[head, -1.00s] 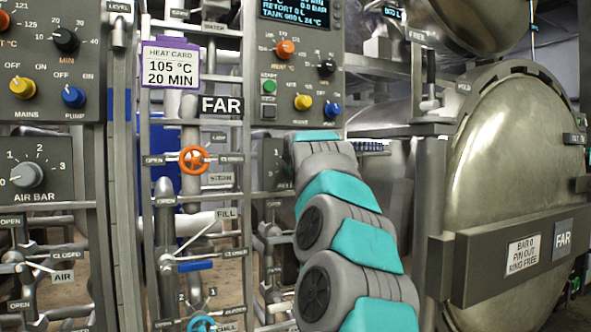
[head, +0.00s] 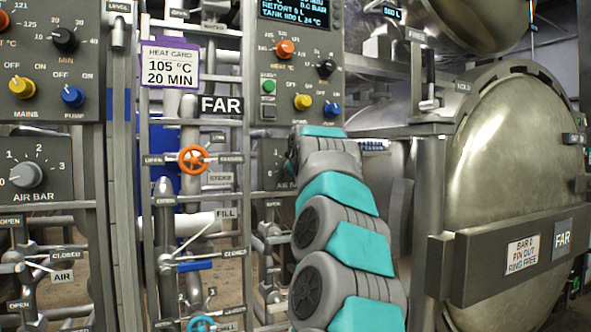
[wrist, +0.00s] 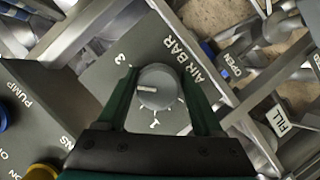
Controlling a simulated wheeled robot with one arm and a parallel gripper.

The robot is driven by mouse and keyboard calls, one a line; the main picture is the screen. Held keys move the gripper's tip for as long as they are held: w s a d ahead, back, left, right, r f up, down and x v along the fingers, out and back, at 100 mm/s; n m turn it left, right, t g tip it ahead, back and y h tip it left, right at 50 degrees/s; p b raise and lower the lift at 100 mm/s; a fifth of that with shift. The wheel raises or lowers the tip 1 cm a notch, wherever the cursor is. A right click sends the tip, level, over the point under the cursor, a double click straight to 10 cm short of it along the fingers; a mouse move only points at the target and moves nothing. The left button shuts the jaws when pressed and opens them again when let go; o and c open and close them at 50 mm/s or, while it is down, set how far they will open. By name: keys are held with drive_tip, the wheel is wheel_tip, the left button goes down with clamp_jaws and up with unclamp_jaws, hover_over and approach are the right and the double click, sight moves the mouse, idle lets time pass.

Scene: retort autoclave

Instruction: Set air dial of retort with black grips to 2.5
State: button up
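In the wrist view the grey air dial (wrist: 157,88) sits on a dark panel marked AIR BAR. My gripper (wrist: 158,72) has one dark green finger on each side of it and looks closed on it. The dial's white mark points left, between the hidden place of 2 and the visible 3, near halfway. The left finger covers the 2. In the head view my arm hides this dial and most of its small panel (head: 274,165). Black grips cannot be made out.
The control panel (head: 335,90) with several knobs stands above my arm. An orange valve wheel (head: 193,159), pipes and a blue lever (head: 195,266) are to its left.

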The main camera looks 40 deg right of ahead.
drive_tip(key=shift+o, duration=1.3)
drive_tip(key=shift+a+r, duration=0.1)
drive_tip(key=shift+r, duration=0.1)
drive_tip(key=shift+s, duration=0.1)
drive_tip(key=b+v, duration=0.1)
drive_tip(key=v, duration=0.6)
drive_tip(key=shift+s+a, duration=0.15)
drive_tip(key=shift+s, duration=0.1)
